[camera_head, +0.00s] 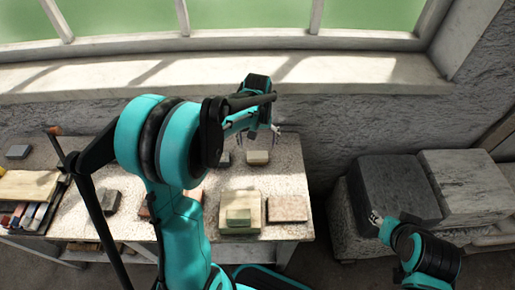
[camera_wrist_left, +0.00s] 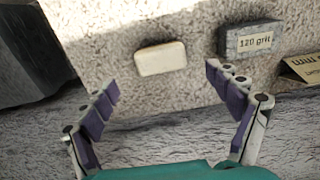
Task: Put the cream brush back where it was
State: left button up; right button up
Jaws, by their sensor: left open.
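A small cream block with rounded edges, which looks like the cream brush (camera_wrist_left: 160,58), lies flat on the speckled table top (camera_wrist_left: 180,95) in the left wrist view. It also shows in the head view (camera_head: 257,157) near the table's back edge. My left gripper (camera_wrist_left: 172,90) is open and empty, its fingers spread wide, with the cream block ahead of and between them, not touching. In the head view my left gripper (camera_head: 263,132) hangs above the table's back right part. My right gripper (camera_head: 376,219) shows only in small part at the lower right; its jaws are unclear.
A grey block labelled "120 grit" (camera_wrist_left: 252,40) lies beside the cream block. Stacked cream and green blocks (camera_head: 238,213) and a brownish block (camera_head: 288,208) sit nearer the front. Large grey stone blocks (camera_head: 395,188) stand right of the table. A wall and window sill (camera_head: 340,68) close the back.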

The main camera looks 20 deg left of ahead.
aim_at(257, 155)
pick_arm(q)
jog(key=s+d+r+m+t+p, duration=0.1)
jog(key=s+d+r+m+t, duration=0.25)
jog(key=s+r, duration=0.65)
jog(key=s+d+m+t, duration=0.1)
jog(key=s+d+t, duration=0.2)
jog(key=s, duration=0.2)
jog(key=shift+s+d+r+m+t, duration=0.15)
jog(key=shift+s+r+m+t, duration=0.2)
jog(key=shift+r, duration=0.05)
